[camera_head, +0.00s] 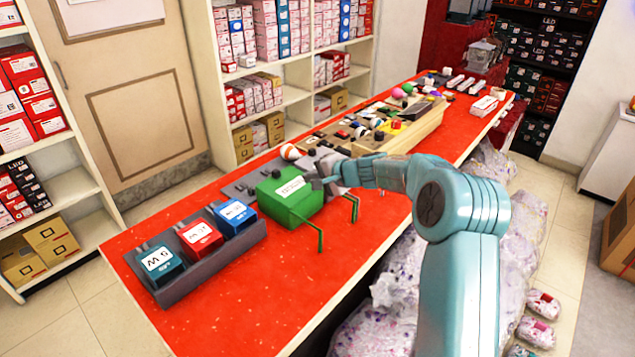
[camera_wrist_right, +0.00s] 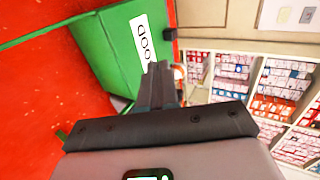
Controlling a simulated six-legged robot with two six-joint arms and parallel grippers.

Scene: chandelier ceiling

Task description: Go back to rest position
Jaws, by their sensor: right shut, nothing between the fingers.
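My right arm reaches in from the lower right of the head view. Its gripper (camera_head: 318,183) is shut and empty, just beside the right side of a green box (camera_head: 285,200) with a white label. In the right wrist view the shut fingers (camera_wrist_right: 160,85) show in front of the same green box (camera_wrist_right: 95,60); I cannot tell whether they touch it. The green box stands on the red table (camera_head: 240,285), with thin green legs sticking out at its front right. My left gripper is not in view.
A dark grey rack (camera_head: 210,260) with teal, red and blue labelled boxes stands at the left end of the table. A wooden tray (camera_head: 415,130) with many small items lies further back. Shelves (camera_head: 290,95) stand behind the table. The table's front left is clear.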

